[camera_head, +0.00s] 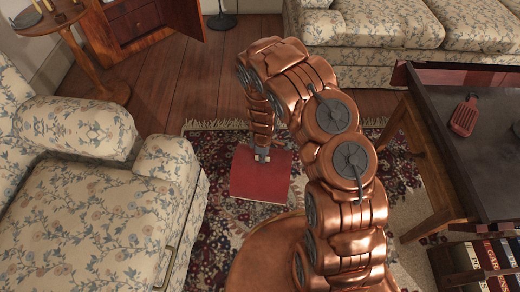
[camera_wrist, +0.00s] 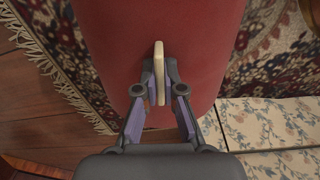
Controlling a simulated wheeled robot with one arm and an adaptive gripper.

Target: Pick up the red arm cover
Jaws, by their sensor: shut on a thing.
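The red arm cover (camera_head: 260,178) shows in the head view as a flat red piece with a pale lower edge, over the patterned rug. In the wrist view the red arm cover (camera_wrist: 205,45) fills the middle, with a narrow cream tab standing up from it. My gripper (camera_head: 262,153) is at its upper edge in the head view. In the wrist view my gripper (camera_wrist: 158,88) has its two fingers shut on the cream tab, one on each side. The cover's underside is hidden, and I cannot tell whether it touches the rug.
A floral armchair (camera_head: 80,220) stands close on the left and a floral sofa (camera_head: 385,35) at the back. A dark table (camera_head: 465,150) with a red slotted object (camera_head: 464,116) is on the right, near several books (camera_head: 490,262). Rug (camera_head: 215,225) shows around the cover.

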